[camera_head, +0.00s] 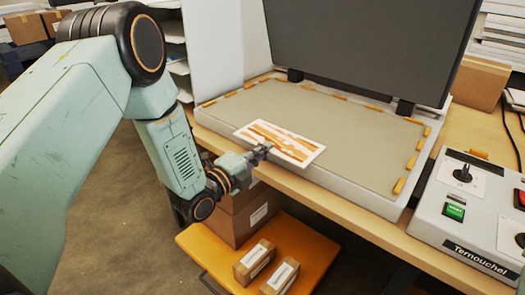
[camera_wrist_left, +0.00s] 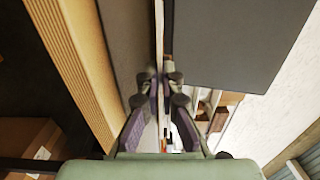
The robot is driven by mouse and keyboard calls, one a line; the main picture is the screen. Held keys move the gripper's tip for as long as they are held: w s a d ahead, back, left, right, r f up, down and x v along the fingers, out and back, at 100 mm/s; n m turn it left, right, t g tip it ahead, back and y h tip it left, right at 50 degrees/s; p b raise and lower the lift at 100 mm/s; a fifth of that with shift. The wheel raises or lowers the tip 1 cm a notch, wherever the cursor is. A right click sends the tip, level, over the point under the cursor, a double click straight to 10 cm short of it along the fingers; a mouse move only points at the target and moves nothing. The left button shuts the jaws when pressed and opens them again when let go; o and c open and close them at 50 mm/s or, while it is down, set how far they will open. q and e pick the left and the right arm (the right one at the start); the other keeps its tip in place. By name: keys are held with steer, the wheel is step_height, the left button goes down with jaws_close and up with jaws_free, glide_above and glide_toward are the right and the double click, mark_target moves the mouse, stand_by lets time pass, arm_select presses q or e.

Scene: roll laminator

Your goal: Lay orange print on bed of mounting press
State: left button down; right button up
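The orange print (camera_head: 280,143) is a white-edged sheet with orange and white bands. In the head view it is over the front edge of the bed (camera_head: 330,122) of the mounting press. My left gripper (camera_head: 262,150) is shut on the print's near left edge. In the left wrist view the print shows edge-on as a thin strip between the fingers of my left gripper (camera_wrist_left: 163,85). I cannot tell whether the print touches the bed. The press's dark lid (camera_head: 370,45) stands raised behind the bed. My right gripper is not in view.
A control box (camera_head: 475,215) with a green button and a knob stands right of the press. Orange tabs line the bed's edges. Below, an orange cart (camera_head: 215,262) carries several cardboard boxes (camera_head: 254,262). The bed behind the print is bare.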

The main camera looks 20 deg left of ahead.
arm_select(q)
steer(key=c, duration=1.7)
jaws_free()
steer(key=shift+s+r, duration=0.1)
steer(key=shift+c, duration=0.2)
steer(key=o, duration=0.3)
steer(key=v, duration=1.2)
